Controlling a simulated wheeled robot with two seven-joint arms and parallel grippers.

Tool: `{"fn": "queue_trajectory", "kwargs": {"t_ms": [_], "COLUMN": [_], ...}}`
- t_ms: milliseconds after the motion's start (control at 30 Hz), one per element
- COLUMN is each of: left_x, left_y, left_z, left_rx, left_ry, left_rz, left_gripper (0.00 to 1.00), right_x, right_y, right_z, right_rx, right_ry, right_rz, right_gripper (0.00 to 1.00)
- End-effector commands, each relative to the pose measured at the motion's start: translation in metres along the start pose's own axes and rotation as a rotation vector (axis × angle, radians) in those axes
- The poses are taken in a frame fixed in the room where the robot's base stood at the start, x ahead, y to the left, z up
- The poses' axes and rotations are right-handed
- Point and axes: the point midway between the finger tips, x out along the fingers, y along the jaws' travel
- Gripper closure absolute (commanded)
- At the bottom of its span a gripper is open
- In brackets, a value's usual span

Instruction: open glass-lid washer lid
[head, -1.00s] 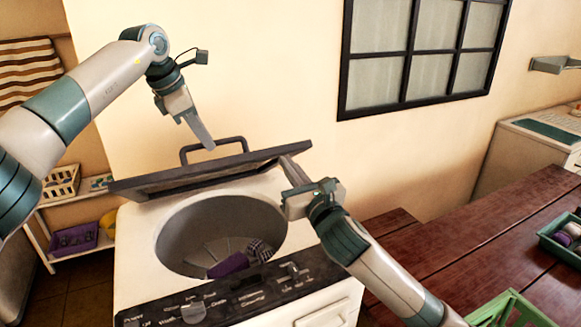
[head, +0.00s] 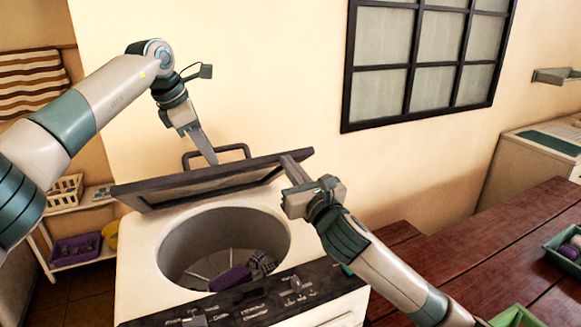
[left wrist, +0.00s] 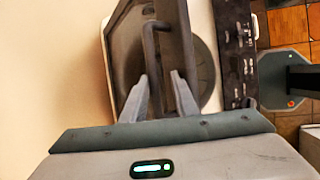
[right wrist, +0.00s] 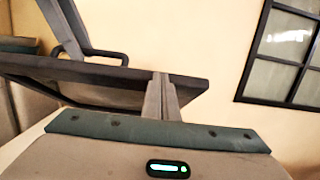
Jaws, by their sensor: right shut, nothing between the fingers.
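The washer (head: 145,250) stands in front of me with its dark-framed glass lid (head: 225,178) raised and tilted back above the round drum opening. The lid's dark handle (head: 235,148) stands on its far side and also shows in the left wrist view (left wrist: 150,60). My left gripper (head: 213,160) is open just behind the lid by the handle; I cannot tell if it touches. My right gripper (head: 286,160) is shut and empty, its fingertips at the lid's right part, overlapping it in the right wrist view (right wrist: 162,85). A purple item (head: 232,278) lies in the drum.
A wall is close behind the washer, with a dark-framed window (head: 420,65) at right. A wooden table (head: 490,250) stands to the right with a green crate (head: 515,318) at the front. Shelves with baskets (head: 75,248) stand at left.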

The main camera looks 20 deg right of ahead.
Motion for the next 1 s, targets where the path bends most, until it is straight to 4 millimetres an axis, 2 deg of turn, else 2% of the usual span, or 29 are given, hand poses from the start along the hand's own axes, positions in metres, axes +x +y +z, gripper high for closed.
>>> {"fn": "queue_trajectory", "kwargs": {"t_ms": [67, 267, 467, 800, 1000], "left_x": [0.005, -0.006, -0.033, -0.095, -0.119], "left_y": [-0.002, -0.002, -0.003, -0.005, -0.007], "left_z": [-0.001, 0.0, 0.0, 0.001, 0.001], "left_rx": [0.0, 0.002, 0.002, 0.002, 0.002], "left_ry": [0.004, 0.001, -0.001, -0.001, 0.0], "left_rz": [-0.008, -0.005, 0.0, 0.006, 0.007], "left_gripper": [0.69, 0.69, 0.69, 0.69, 0.69], "right_x": [0.001, 0.001, 0.001, 0.0, 0.0], "right_y": [-0.001, -0.001, 0.0, 0.001, 0.001], "right_z": [-0.003, -0.005, -0.007, -0.006, -0.005], "right_rx": [-0.001, 0.0, 0.001, 0.001, 0.001], "right_ry": [0.006, 0.01, 0.014, 0.012, 0.01], "right_rz": [-0.003, -0.003, -0.002, 0.0, 0.001], "right_gripper": [1.0, 1.0, 1.0, 1.0, 1.0]}}
